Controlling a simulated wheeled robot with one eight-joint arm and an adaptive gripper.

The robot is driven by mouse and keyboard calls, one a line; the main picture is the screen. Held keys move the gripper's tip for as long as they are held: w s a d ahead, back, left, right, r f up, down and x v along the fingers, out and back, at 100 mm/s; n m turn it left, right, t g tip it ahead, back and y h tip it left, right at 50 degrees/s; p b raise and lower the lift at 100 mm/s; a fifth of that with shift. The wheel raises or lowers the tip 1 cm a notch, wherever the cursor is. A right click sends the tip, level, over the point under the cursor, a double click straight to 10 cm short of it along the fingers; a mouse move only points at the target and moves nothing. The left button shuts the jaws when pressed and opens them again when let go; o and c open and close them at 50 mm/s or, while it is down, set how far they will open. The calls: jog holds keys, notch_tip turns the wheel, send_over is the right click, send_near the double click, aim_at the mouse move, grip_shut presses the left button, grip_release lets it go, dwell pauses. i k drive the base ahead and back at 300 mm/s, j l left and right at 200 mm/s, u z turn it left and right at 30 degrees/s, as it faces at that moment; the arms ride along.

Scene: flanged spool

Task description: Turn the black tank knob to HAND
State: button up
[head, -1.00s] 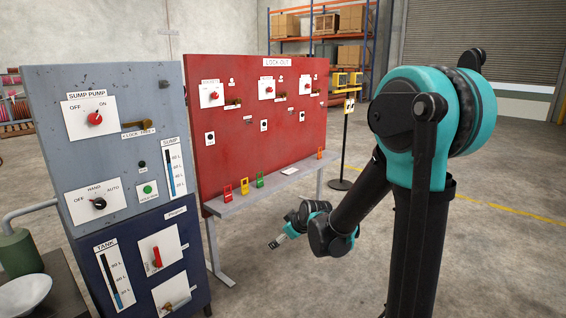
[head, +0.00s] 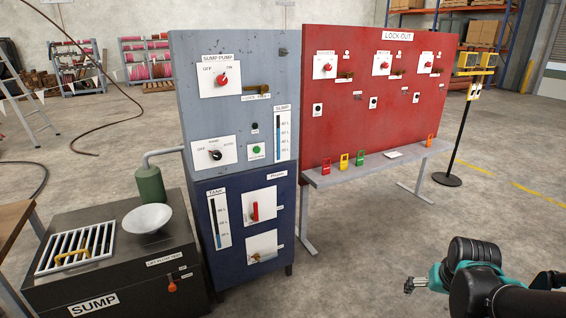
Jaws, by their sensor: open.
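The black knob (head: 215,155) sits on a white plate marked OFF, HAND and AUTO, low on the grey upper panel (head: 190,105). Its exact pointing is too small to tell. The TANK label and gauge (head: 219,217) are on the dark blue cabinet below. My gripper (head: 409,285) is at the lower right in the head view, empty and open, well apart from the knob and to its right. Its fingers are small and dark at this distance.
A red SUMP PUMP knob (head: 222,80) is above the black knob. A red lever (head: 255,211) is on the blue cabinet. The black SUMP box (head: 95,303) with a white bowl (head: 147,219) stands left. The red LOCK-OUT board (head: 330,120) has a grey shelf (head: 325,181). Floor before the cabinets is clear.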

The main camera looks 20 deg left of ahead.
aim_at(217, 154)
jog(key=u, duration=1.2)
